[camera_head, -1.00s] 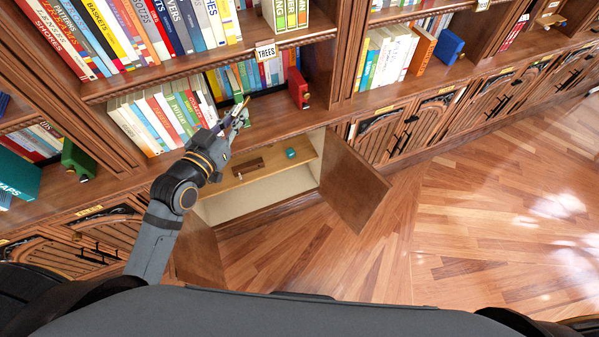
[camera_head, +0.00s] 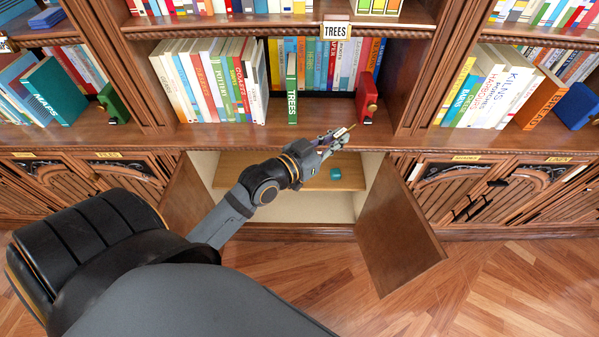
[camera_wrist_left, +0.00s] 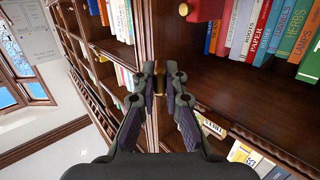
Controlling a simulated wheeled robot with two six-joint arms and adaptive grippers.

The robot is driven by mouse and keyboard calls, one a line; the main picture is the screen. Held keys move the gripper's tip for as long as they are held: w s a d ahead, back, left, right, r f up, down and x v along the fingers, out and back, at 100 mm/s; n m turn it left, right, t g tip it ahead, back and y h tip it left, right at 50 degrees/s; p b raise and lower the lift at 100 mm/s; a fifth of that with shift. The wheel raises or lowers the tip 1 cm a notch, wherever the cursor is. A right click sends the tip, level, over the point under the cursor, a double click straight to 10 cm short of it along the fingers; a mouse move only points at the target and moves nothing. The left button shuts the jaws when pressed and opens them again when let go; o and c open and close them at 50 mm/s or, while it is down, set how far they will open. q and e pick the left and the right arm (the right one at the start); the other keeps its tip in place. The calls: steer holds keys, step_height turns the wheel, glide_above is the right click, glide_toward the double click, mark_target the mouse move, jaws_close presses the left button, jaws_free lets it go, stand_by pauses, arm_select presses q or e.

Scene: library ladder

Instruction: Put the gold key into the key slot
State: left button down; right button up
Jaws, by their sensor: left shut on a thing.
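My left gripper (camera_head: 335,140) is shut on a small gold thing, which I take to be the gold key (camera_head: 345,131). It is held just in front of the lower shelf's edge, above the open cabinet and below the red bookend (camera_head: 367,97). In the left wrist view the fingertips (camera_wrist_left: 159,82) close on the gold key (camera_wrist_left: 159,78), most of which they hide. The red bookend, with a gold knob, shows at the top there (camera_wrist_left: 203,9). I cannot make out a key slot in either view. My right gripper is not in view.
The cabinet below has open doors (camera_head: 398,235) on both sides. A teal object (camera_head: 336,173) lies on its inner shelf (camera_head: 350,182). A green TREES book (camera_head: 291,88) stands at the shelf front, left of the gripper. The wooden floor (camera_head: 480,280) is clear.

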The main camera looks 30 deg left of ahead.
arm_select(q)
step_height(320, 180, down, 34)
steer(key=b, duration=3.1)
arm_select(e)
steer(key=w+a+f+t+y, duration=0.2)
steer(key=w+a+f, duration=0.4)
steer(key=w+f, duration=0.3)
arm_select(q)
steer(key=w+a+f+n+g+y+b, duration=0.1)
steer(key=w+a+f+n+y, duration=0.1)
steer(key=a+f+n+y, duration=0.3)
steer(key=w+a+f+n+g+y+b, duration=0.1)
steer(key=w+a+f+n+y+b, duration=0.1)
steer(key=a+f+y, duration=0.6)
step_height(320, 180, down, 4)
steer(key=w+a+n, duration=0.1)
steer(key=a+n, duration=0.1)
steer(key=shift+a+f+n+g, duration=0.2)
steer(key=shift+a+n+g, duration=0.2)
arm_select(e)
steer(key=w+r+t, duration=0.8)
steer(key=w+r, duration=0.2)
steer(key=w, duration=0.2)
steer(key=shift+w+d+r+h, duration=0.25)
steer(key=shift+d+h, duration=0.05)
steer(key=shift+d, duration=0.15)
arm_select(q)
steer(key=shift+w, duration=0.1)
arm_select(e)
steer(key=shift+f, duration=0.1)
